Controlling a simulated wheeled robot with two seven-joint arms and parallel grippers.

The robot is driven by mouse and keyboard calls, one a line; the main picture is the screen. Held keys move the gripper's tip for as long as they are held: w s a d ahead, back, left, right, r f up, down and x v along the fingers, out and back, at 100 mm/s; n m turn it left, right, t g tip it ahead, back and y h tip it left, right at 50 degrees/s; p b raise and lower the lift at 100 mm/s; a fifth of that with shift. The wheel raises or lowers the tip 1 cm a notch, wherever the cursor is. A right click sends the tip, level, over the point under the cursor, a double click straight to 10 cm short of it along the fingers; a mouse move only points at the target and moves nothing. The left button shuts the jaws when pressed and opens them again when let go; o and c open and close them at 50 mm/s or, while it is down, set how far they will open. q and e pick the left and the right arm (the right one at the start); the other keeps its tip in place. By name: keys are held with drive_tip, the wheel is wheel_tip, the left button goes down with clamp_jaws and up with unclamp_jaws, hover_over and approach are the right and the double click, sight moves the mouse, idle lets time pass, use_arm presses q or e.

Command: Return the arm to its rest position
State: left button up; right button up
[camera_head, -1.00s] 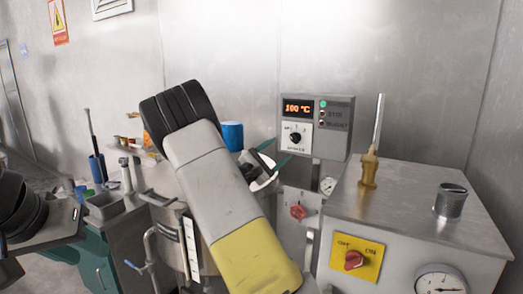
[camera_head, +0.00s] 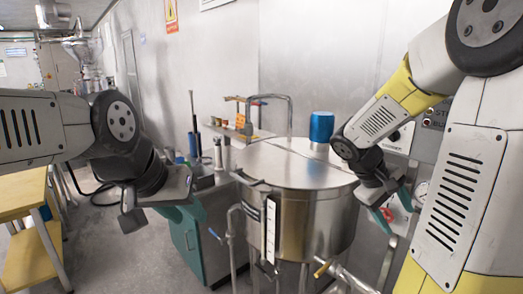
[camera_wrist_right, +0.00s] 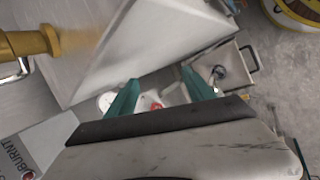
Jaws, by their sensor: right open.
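My right arm comes in from the right in the head view and bends down past the control panel. Its gripper (camera_head: 393,208) hangs at the right side of the steel vat, its teal fingers apart and empty. In the right wrist view the two teal fingers (camera_wrist_right: 158,95) are spread, with nothing between them. My left arm reaches in from the left. The tip of the left gripper (camera_head: 160,212) is low, left of the vat and near a teal cabinet; its jaw state is unclear.
A yellow table (camera_head: 25,205) is at far left. Grey floor (camera_head: 105,245) is open between.

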drive_tip(key=s+a+r+m+t+y, duration=0.1)
drive_tip(key=s+a+r+t+y, duration=0.2)
drive_tip(key=a, duration=0.6)
drive_tip(key=s+a+r+m+t+y, duration=0.2)
drive_tip(key=s+a+r+y, duration=0.3)
drive_tip(key=a, duration=0.5)
drive_tip(key=shift+s+t+y, duration=0.4)
drive_tip(key=shift+s+y, duration=0.2)
drive_tip(key=shift+s, duration=0.45)
